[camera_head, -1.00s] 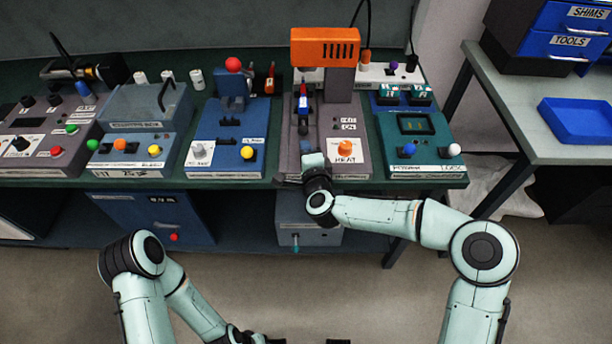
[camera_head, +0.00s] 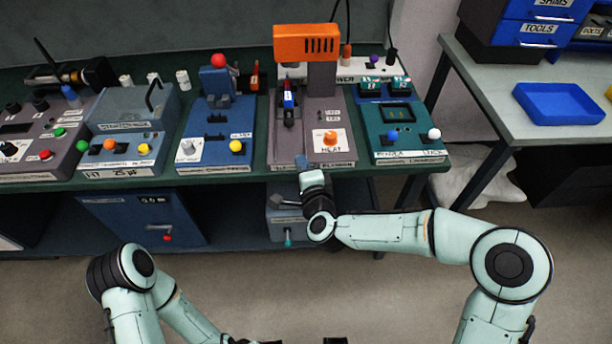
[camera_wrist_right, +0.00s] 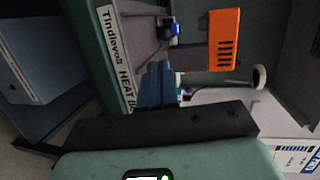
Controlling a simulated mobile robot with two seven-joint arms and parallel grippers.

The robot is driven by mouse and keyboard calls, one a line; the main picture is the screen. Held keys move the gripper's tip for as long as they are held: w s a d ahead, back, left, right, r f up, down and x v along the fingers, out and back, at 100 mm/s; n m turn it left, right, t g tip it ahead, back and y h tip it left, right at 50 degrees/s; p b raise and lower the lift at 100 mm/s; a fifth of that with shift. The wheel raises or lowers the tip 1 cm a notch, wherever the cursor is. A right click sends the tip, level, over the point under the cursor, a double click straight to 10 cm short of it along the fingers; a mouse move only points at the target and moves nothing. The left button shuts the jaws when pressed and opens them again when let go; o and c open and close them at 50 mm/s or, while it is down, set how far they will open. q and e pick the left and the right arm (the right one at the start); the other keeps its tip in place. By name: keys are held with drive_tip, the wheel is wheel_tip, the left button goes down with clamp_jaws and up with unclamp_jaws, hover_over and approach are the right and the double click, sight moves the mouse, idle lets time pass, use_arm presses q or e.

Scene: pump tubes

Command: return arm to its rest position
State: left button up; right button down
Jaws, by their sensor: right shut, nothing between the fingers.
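My right arm reaches in from the right in the head view. Its gripper (camera_head: 301,163) is at the front edge of the heat station (camera_head: 288,145), which has an orange knob and an orange head. The gripper's blue fingertips are shut with nothing between them. In the right wrist view the blue fingers (camera_wrist_right: 157,85) show beside the heat station's label strip (camera_wrist_right: 118,60).
The green bench (camera_head: 400,173) holds several devices, including a blue one (camera_head: 215,150) with a red ball and a teal one (camera_head: 405,140). A grey box (camera_head: 290,222) sits on the lower shelf. A side table (camera_head: 480,85) with a blue tray (camera_head: 558,103) stands right. The floor in front is clear.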

drive_tip(key=s+d+f+n+g+p, duration=0.35)
drive_tip(key=s+f, duration=0.45)
drive_tip(key=f, duration=0.3)
drive_tip(key=s+d+f+n+g+p, duration=0.2)
drive_tip(key=s+f+n+g+p, duration=0.25)
drive_tip(key=s+f, duration=0.55)
drive_tip(key=s+d+f+n+g+p, duration=0.1)
drive_tip(key=s+d+f+g+p, duration=0.1)
drive_tip(key=s, duration=0.7)
drive_tip(key=s+d+f+n+g+p, duration=0.1)
drive_tip(key=s+f+g, duration=0.4)
drive_tip(key=s, duration=0.5)
drive_tip(key=shift+s+d+n+g+p, duration=0.2)
drive_tip(key=shift+d+n+g+p, duration=0.2)
drive_tip(key=shift+d+n+g, duration=0.45)
drive_tip(key=shift+d, duration=0.1)
